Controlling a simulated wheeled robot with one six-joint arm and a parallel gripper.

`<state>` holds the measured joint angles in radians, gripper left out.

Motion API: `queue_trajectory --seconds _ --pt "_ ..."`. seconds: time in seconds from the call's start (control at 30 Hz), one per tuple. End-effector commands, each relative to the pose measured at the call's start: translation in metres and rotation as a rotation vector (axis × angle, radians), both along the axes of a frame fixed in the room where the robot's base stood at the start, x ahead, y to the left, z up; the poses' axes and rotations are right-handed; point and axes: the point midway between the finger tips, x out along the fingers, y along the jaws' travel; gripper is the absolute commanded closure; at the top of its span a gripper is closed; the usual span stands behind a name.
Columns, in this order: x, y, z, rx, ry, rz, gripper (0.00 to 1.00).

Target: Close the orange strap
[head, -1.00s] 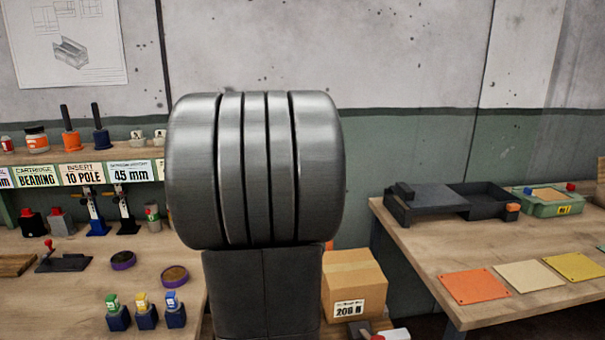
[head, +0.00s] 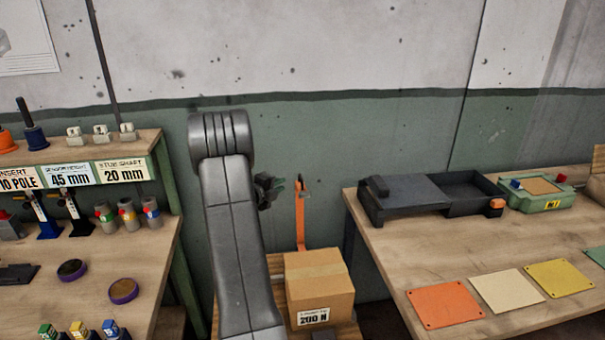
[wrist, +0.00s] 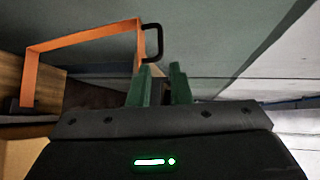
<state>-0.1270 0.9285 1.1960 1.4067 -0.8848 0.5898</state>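The orange strap (head: 300,232) stands upright behind the cardboard box in the head view, with a small dark piece at its top. In the wrist view the strap (wrist: 85,37) forms an angular raised band, with a black handle (wrist: 154,42) at its upper right corner. My gripper (head: 284,187) is just left of the strap's top in the head view. In the wrist view my gripper (wrist: 161,72) has its green fingers apart with nothing visible between them. The black handle is just beyond the fingertips; I cannot tell whether it touches them.
The cardboard box (head: 322,284) marked 200 N stands low between two benches. The right bench (head: 385,255) holds a black tray unit (head: 432,198), a green bin (head: 540,203) and coloured plates. The left bench (head: 150,260) holds small parts and a labelled shelf.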

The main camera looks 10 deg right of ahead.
Motion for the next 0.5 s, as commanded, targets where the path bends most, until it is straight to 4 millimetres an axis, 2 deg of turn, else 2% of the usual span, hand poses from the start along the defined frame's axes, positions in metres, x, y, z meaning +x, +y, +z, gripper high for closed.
queue_trajectory --seconds 0.17,0.5 --pt "0.018 -0.020 -0.005 -0.001 0.002 -0.001 0.82" --pt "0.068 -0.067 -0.021 -0.001 0.003 0.002 0.82"
